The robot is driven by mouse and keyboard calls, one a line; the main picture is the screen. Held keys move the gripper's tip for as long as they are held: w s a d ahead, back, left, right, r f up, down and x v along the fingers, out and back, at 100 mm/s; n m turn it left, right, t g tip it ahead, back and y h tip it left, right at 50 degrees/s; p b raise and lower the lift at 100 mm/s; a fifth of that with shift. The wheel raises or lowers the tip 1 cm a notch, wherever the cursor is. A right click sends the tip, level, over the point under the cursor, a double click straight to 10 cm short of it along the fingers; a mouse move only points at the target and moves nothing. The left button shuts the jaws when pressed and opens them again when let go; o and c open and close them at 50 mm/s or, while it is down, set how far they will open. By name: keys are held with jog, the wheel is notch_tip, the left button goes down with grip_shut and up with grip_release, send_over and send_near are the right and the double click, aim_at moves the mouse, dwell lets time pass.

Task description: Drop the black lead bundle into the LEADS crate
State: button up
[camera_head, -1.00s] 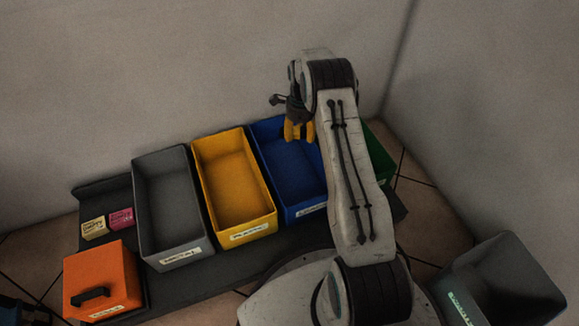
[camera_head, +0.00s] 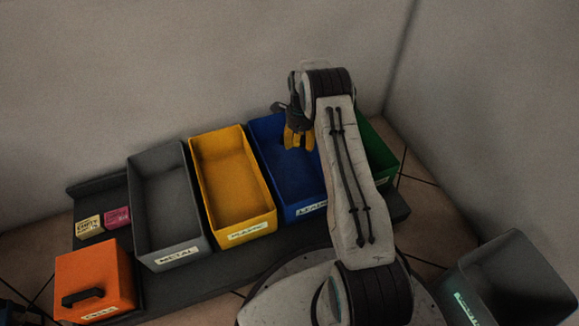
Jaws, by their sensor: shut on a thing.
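The LEADS crate (camera_head: 293,213) is the blue open bin, second from the right in the row. Its label is on the front wall, and my arm covers part of its right side. My gripper (camera_head: 298,140) has yellow fingers pointing down. In the picture they overlap the inside of the blue crate towards its back. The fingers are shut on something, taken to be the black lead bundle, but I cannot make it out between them. How high the fingertips are above the crate floor is unclear.
Left of the blue crate stand a yellow bin (camera_head: 248,235) and a grey METAL bin (camera_head: 175,257). A green bin (camera_head: 381,160) is on the right, partly behind my arm. An orange lidded box (camera_head: 97,280), small yellow and pink blocks, and a dark bin (camera_head: 510,280) stand nearby.

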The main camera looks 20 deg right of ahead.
jog(key=shift+f, duration=0.1)
jog(key=o, duration=1.3)
jog(key=shift+c, duration=0.2)
notch_tip(320, 180, up, 12)
dwell(0.4)
